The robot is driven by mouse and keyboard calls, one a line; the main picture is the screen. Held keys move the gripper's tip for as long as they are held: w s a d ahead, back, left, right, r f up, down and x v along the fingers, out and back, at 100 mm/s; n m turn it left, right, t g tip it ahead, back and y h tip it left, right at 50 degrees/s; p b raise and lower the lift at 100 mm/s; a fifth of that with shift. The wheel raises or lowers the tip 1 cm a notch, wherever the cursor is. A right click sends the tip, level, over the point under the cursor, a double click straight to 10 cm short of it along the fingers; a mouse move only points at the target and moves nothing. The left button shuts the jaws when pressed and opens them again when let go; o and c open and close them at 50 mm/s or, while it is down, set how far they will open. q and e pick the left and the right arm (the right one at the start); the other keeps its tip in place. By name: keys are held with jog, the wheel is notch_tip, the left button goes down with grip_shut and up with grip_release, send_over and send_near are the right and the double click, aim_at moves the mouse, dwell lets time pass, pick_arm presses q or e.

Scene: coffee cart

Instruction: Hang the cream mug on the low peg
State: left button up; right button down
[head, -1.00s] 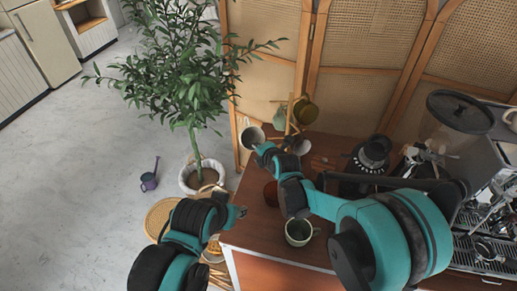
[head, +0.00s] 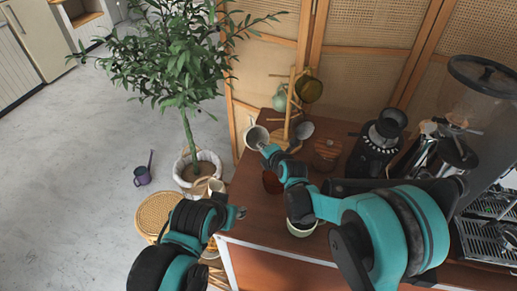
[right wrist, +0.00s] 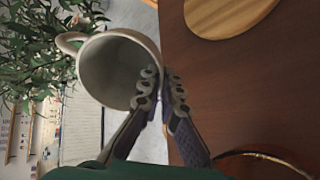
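The cream mug (head: 254,138) is at the tip of my right gripper (head: 270,150), near the counter's back left edge. In the right wrist view the mug (right wrist: 110,68) is tilted, with its mouth toward the camera and its handle at upper left. My right gripper (right wrist: 161,92) is shut on its wall, one finger at the inside and one outside. The wooden peg stand (head: 289,108) is just right of the mug, apart from it; the low peg is not clear. A green mug (head: 279,98) and an olive mug (head: 309,89) hang there. My left gripper (head: 238,212) is low and left; its opening is unclear.
A pale green cup (head: 301,229) and a red-brown cup (head: 271,183) stand on the counter (head: 262,222), near my right arm. A grinder (head: 377,145) and an espresso machine (head: 490,210) are at right. A rattan screen (head: 360,92) stands behind.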

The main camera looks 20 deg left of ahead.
jog(key=shift+w+d+f, duration=0.15)
jog(key=shift+w+d, duration=0.4)
jog(key=shift+d, duration=0.25)
jog(key=shift+w+d+f, duration=0.1)
jog(key=shift+w+d, duration=0.45)
jog(key=shift+d, duration=0.25)
jog(key=shift+w+d+f+b, duration=0.1)
jog(key=shift+w+d+f, duration=0.1)
jog(key=shift+w+d, duration=0.25)
jog(key=shift+w+d+f+b, duration=0.2)
jog(key=shift+w+d, duration=0.1)
jog(key=shift+d, duration=0.4)
jog(key=shift+w+d+f+b, duration=0.1)
jog(key=shift+w+d+f, duration=0.1)
jog(key=shift+w+d, duration=0.25)
jog(key=shift+s+d+f, duration=0.1)
jog(key=shift+s+d, duration=0.05)
jog(key=shift+s, duration=0.2)
jog(key=c, duration=1.6)
grip_release()
jog(key=shift+c, duration=0.2)
jog(key=v, duration=1.2)
jog(key=shift+s+f, duration=0.15)
